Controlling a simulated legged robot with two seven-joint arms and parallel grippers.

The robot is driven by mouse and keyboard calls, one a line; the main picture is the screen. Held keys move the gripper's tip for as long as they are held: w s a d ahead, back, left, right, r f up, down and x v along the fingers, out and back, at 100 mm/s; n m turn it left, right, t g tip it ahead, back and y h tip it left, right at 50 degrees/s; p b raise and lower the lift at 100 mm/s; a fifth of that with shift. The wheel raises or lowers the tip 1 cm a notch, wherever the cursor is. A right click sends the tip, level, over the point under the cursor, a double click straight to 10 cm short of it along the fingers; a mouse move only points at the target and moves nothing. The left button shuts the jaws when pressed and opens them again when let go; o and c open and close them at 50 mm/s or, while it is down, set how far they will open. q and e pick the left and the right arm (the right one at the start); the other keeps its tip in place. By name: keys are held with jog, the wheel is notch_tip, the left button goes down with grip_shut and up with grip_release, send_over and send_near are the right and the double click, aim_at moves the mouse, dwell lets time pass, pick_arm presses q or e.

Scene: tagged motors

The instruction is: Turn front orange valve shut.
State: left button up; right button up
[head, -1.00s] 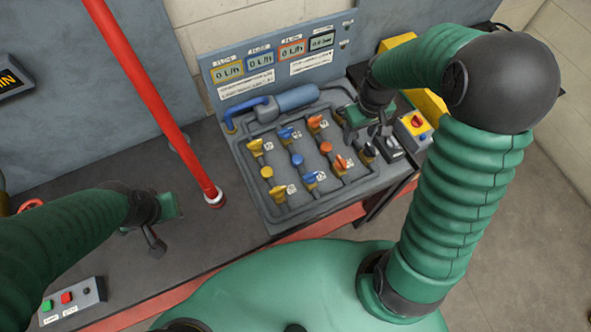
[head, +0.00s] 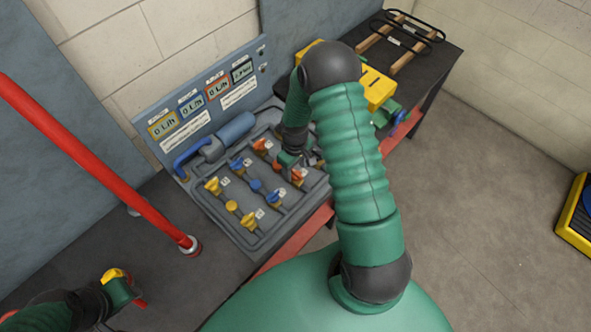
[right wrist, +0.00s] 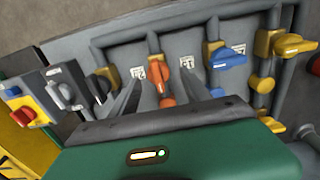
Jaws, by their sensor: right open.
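The front orange valve (head: 298,177) sits in the front row of the grey valve board (head: 250,238), at its right side. In the right wrist view the valve (right wrist: 162,82) lies between my two fingers, with its handle roughly in line with its pipe. My right gripper (head: 294,162) is open over the valve, and its fingers (right wrist: 167,88) stand on either side; I cannot tell whether they touch it. Another orange valve (head: 262,147) sits behind. My left gripper (head: 125,288) is at the lower left, far from the board, and its jaws are unclear.
Blue (head: 275,197) and yellow (head: 249,222) valves stand left of the front orange one. A switch box (right wrist: 25,105) is close on the other side in the wrist view. A red pipe (head: 100,170) rises left of the board. Open floor lies right.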

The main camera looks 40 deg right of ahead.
jog(key=shift+a+f, duration=0.2)
jog(key=shift+f, duration=0.95)
jog(key=shift+d+f, duration=0.15)
jog(key=shift+d, duration=0.5)
jog(key=c, duration=0.4)
jog(key=shift+w+a, duration=0.1)
jog(key=shift+a, duration=0.2)
grip_shut()
